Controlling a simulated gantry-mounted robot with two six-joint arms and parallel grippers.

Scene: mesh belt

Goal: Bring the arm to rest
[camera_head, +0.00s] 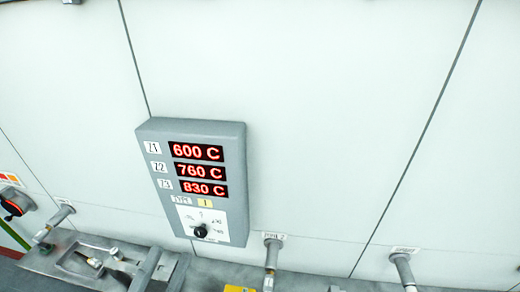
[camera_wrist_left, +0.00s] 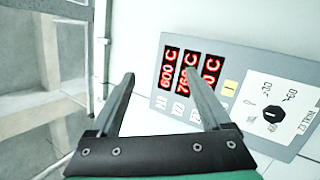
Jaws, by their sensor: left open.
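My left gripper (camera_wrist_left: 158,75) shows in the left wrist view with its two grey fingers spread apart and nothing between them. Its right finger overlaps the near edge of a grey control panel (camera_wrist_left: 238,85), which appears turned on its side there. I cannot tell whether the finger touches the panel. In the head view, grey bar-like parts show at the lower left below the panel, but I cannot tell clearly which are my gripper. My right gripper is in neither view.
The panel (camera_head: 222,135) is on a pale wall (camera_head: 320,100), with red readouts 600 C, 760 C and 830 C and a black knob (camera_head: 200,231). Labelled pipe stubs (camera_head: 271,252) (camera_head: 402,270) stick out below. A red-and-black switch (camera_head: 15,203) is at the far left.

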